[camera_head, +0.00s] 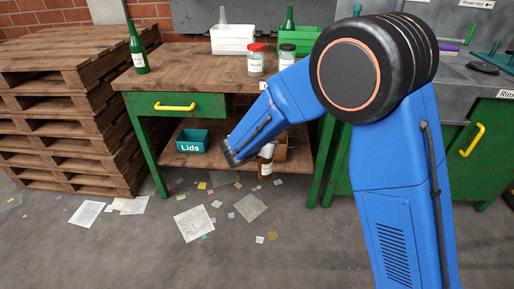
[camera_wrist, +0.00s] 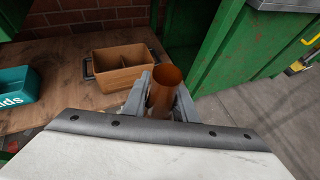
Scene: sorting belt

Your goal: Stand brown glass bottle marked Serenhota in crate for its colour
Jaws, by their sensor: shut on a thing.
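The brown glass bottle (camera_head: 266,162) is in front of the lower shelf, partly hidden by my arm. Its white label shows but is too small to read. In the wrist view the brown glass (camera_wrist: 164,88) is between the two grey fingers of my gripper (camera_wrist: 160,98), which is shut on it. A brown crate with a divider (camera_wrist: 120,76) stands on the lower shelf, left of the bottle in the wrist view and apart from it. I see no bottle in its visible part. In the head view the brown crate (camera_head: 282,150) is mostly hidden by my arm.
The tabletop holds a white crate (camera_head: 232,42) with a clear bottle, a green crate (camera_head: 312,40) with a green bottle, two jars and a loose green bottle (camera_head: 138,48). Pallets (camera_head: 65,110) stand left; papers litter the floor.

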